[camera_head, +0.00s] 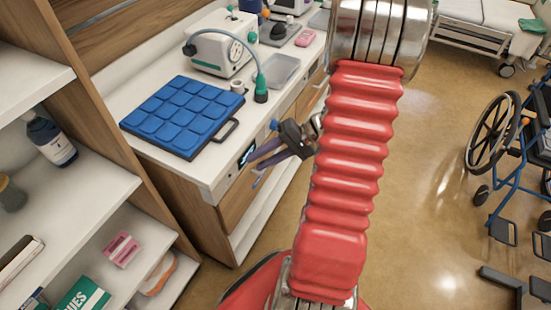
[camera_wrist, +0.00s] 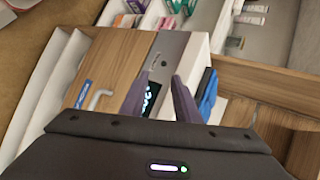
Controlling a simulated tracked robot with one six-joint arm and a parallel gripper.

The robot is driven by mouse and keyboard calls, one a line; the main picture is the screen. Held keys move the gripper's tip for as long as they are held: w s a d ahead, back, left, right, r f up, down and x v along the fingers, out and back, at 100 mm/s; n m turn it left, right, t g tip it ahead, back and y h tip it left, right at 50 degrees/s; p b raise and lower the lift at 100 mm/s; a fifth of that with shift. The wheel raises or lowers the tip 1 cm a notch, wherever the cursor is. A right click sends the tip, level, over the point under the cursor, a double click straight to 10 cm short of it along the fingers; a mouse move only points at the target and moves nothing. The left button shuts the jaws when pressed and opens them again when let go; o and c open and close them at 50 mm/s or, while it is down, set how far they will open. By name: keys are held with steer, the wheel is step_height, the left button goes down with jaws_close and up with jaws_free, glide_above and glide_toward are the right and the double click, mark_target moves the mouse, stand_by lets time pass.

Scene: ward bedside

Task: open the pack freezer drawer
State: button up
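The cabinet under the worktop has a grey strip with a lit display (camera_wrist: 150,100), which also shows in the head view (camera_head: 246,153). Beside the strip is a wooden front (camera_wrist: 118,62) with a blue label (camera_wrist: 83,94) and a pale hooked handle (camera_wrist: 101,98). The label is too small to read. My gripper (camera_head: 253,167) is in front of the cabinet, its two purple fingers spread and empty. In the wrist view the fingers (camera_wrist: 158,95) lie either side of the display, with the handle left of both. The wooden front appears closed. My arm hides part of the cabinet's right side.
Blue packs in a dark tray (camera_head: 178,118) lie on the worktop, near a white machine with a hose (camera_head: 222,45). Shelves (camera_head: 90,200) with bottles and boxes stand close at left. A wheelchair (camera_head: 500,150) is at right. The floor (camera_head: 430,170) between is clear.

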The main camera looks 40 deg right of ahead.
steer(key=s+d+f+m+t+h, duration=0.2)
steer(key=s+d+f+m+t, duration=0.1)
steer(key=d+f, duration=0.3)
steer(key=s+d+f+m+t+h, duration=0.2)
steer(key=d+f+t, duration=0.3)
steer(key=d, duration=0.5)
step_height(320, 180, down, 2)
steer(key=shift+s+f+m, duration=0.1)
steer(key=shift+s+m, duration=0.6)
steer(key=x, duration=1.3)
steer(key=shift+w, duration=0.45)
steer(key=shift+c, duration=0.4)
jaws_close()
